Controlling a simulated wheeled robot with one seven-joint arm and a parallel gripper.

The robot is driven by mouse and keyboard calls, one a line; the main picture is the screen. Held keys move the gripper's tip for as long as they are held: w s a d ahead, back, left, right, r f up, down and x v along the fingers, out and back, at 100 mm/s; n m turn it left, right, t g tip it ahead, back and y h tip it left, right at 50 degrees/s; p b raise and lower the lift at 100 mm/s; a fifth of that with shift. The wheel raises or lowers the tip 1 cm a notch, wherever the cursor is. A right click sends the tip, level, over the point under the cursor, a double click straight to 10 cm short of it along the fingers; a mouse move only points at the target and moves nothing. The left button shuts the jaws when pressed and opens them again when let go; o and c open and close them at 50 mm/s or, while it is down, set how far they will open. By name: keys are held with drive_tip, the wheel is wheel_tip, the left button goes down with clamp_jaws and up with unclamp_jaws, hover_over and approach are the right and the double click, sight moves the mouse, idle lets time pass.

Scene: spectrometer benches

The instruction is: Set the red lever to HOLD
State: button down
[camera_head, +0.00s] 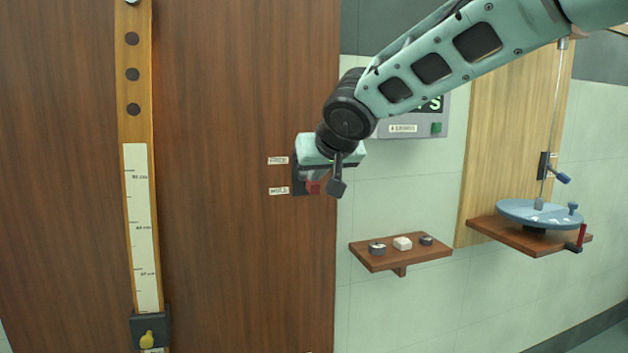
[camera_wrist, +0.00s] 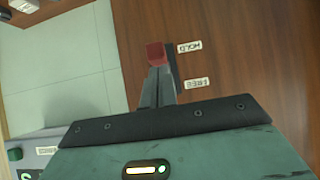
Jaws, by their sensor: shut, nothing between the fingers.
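The red lever (camera_head: 313,187) sits on a dark mount on the wood panel, partly hidden behind my gripper. Its red end is level with the lower label, HOLD (camera_head: 278,191), and below the upper label, FREE (camera_head: 278,160). In the wrist view the red lever end (camera_wrist: 155,52) is beside the HOLD label (camera_wrist: 189,47), with the FREE label (camera_wrist: 195,84) farther down. My gripper (camera_head: 337,187) is shut and empty. Its fingertips, also in the wrist view (camera_wrist: 156,73), are right at the lever; I cannot tell whether they touch it.
A small shelf (camera_head: 400,253) with a few small items is right of the panel. Farther right stands a blue disc apparatus (camera_head: 540,214) with its own red handle (camera_head: 582,236). A scale strip (camera_head: 142,225) is on the left. A grey display box (camera_head: 415,125) is behind my arm.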

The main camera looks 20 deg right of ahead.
drive_tip(key=shift+f, duration=0.1)
idle(0.3)
drive_tip(key=shift+r+p, duration=0.35)
drive_tip(key=shift+r, duration=0.45)
drive_tip(key=shift+r, duration=0.1)
